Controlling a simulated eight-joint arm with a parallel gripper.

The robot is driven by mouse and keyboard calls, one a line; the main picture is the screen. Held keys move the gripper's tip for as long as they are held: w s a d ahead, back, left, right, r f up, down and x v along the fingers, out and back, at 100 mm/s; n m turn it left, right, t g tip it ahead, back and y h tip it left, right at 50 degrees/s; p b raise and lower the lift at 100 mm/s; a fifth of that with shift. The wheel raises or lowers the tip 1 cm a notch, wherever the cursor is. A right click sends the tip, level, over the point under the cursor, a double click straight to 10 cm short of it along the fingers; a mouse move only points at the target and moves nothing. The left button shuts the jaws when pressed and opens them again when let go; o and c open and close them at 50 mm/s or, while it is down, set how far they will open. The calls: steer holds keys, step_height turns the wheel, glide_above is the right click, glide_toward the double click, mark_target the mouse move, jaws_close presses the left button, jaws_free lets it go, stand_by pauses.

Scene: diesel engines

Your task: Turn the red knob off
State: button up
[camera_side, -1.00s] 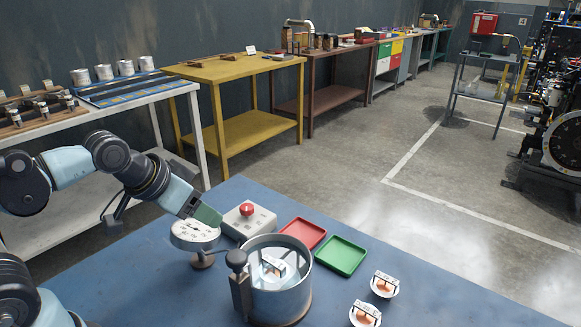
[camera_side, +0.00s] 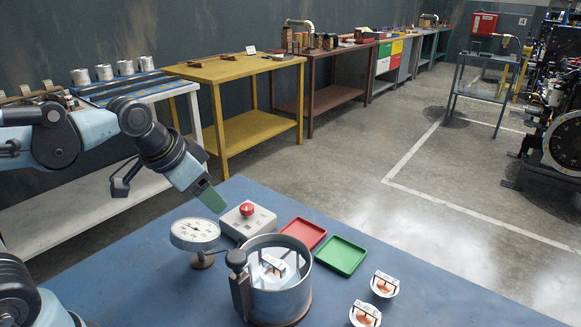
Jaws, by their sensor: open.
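The red knob (camera_side: 246,209) sits on top of a light grey control box (camera_side: 262,222) on the blue table. My gripper (camera_side: 217,207) has a green tip and points down and to the right. It is in the air just left of the box, apart from the knob in the picture. Its jaws are open and nothing shows between them. The exact gap between the fingers is hard to see at this size.
A round dial gauge (camera_side: 195,234) stands left of the box. A metal cylinder (camera_side: 276,290) with a clamp stands in front. A red tray (camera_side: 305,233) and a green tray (camera_side: 341,256) lie to the right. Two small round parts (camera_side: 384,284) (camera_side: 365,314) lie at the front right.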

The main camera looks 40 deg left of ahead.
steer(key=w+a+r+m+g, duration=0.1)
steer(key=w+r+m+g, duration=0.2)
steer(key=w+m, duration=0.25)
steer(key=m+g, duration=0.3)
steer(key=m, duration=0.1)
glide_above(246, 206)
steer(key=f, duration=0.2)
step_height(246, 206, down, 12)
steer(key=shift+r, duration=0.15)
steer(key=shift+c, duration=0.2)
steer(key=c, duration=1)
